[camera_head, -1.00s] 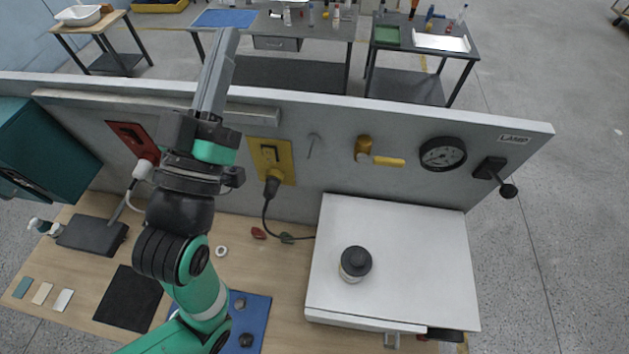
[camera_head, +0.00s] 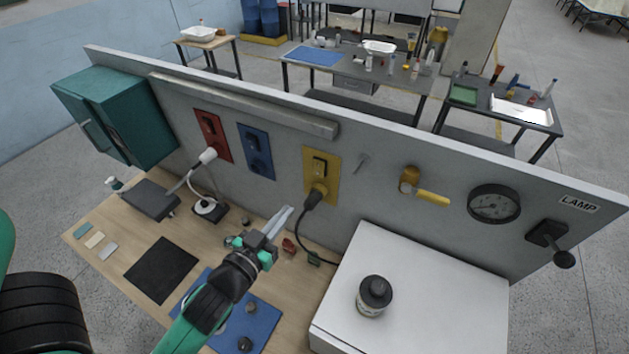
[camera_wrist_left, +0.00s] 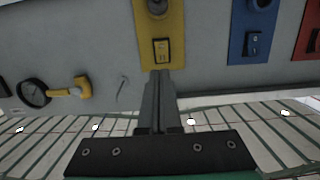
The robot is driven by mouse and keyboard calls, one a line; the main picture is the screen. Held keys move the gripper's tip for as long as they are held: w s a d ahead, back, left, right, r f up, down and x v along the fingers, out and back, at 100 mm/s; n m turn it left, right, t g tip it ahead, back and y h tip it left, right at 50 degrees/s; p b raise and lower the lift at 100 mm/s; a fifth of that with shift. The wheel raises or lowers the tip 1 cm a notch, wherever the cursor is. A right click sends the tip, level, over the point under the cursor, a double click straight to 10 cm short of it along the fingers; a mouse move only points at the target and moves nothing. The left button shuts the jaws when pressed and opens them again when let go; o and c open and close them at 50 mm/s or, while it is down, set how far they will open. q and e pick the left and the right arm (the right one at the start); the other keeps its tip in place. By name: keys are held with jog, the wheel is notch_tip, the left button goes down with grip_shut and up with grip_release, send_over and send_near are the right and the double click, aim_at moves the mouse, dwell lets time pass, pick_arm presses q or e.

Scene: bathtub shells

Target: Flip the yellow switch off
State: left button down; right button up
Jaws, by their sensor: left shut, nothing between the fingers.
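The yellow plate (camera_head: 334,184) is on the grey upright panel, with a black plug in its lower socket. Its dark rocker switch (camera_head: 319,167) is above the plug; I cannot tell which way it is tipped. In the left wrist view, which looks upside down, the switch (camera_wrist_left: 161,48) shows just beyond the fingertips. My left gripper (camera_head: 288,210) is shut and empty, below and in front of the yellow plate, apart from it in the head view. It also shows in the wrist view (camera_wrist_left: 161,74) with its fingers together. My right gripper is not in view.
A blue plate (camera_head: 256,153) and a red plate (camera_head: 212,136) are left of the yellow one. A black cable (camera_head: 301,232) hangs from the plug. A yellow-handled valve (camera_head: 430,196) and gauge (camera_head: 494,204) are to the right. A white box (camera_head: 440,290) carries a dark-lidded jar (camera_head: 374,297).

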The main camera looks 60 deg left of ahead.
pick_arm(q)
send_near(319, 174)
jog(key=p+x, duration=0.1)
jog(key=x, duration=0.5)
jog(key=shift+w+a, duration=0.25)
jog(key=shift+w, duration=0.05)
